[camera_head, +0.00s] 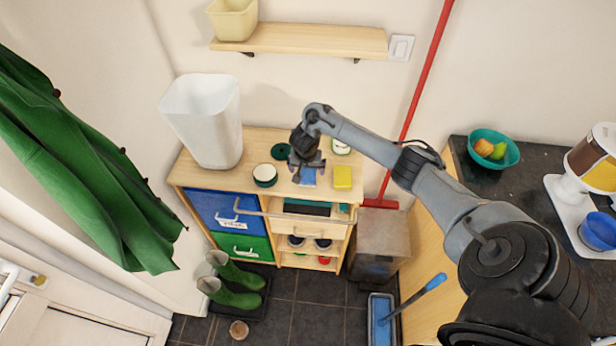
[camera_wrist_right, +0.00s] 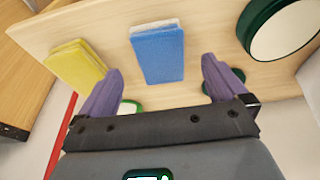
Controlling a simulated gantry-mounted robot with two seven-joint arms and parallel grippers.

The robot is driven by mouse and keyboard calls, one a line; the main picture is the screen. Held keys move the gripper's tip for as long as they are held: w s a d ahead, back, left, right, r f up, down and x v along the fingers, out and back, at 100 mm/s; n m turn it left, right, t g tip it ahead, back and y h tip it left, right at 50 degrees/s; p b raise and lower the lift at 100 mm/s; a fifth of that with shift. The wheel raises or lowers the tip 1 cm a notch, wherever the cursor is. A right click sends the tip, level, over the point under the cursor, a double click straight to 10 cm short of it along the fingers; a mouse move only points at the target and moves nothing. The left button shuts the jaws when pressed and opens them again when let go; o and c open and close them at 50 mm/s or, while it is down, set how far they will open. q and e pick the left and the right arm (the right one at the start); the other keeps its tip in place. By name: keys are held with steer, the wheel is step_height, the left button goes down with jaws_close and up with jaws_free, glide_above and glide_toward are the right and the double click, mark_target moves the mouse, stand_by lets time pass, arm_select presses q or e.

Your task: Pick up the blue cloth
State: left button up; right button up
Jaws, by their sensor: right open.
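The blue cloth (camera_head: 308,177) lies folded on top of the wooden cabinet, partly hidden by my right gripper in the head view. In the right wrist view the blue cloth (camera_wrist_right: 158,54) shows whole, flat on the wood just ahead of the fingertips and between their lines. My right gripper (camera_head: 307,164) is open and empty above the cabinet top. My left gripper is not in view.
A yellow cloth (camera_head: 342,177) lies right of the blue cloth. A green-and-white round tin (camera_head: 265,175) stands left of it, with a dark green lid (camera_head: 281,151) behind. A white bin (camera_head: 206,120) stands on the cabinet's left end. A shelf (camera_head: 305,40) hangs above.

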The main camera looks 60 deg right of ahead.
mark_target(308, 173)
steer(key=shift+d+b+x, duration=0.15)
steer(key=shift+b+x, duration=0.05)
steer(key=shift+x, duration=1.15)
steer(key=shift+d+b+x, duration=0.15)
steer(key=shift+b+x, duration=0.05)
steer(key=shift+x, duration=1.15)
steer(key=shift+w+r, duration=0.1)
steer(key=shift+w, duration=0.05)
steer(key=c, duration=1.1)
steer(key=shift+r, duration=0.1)
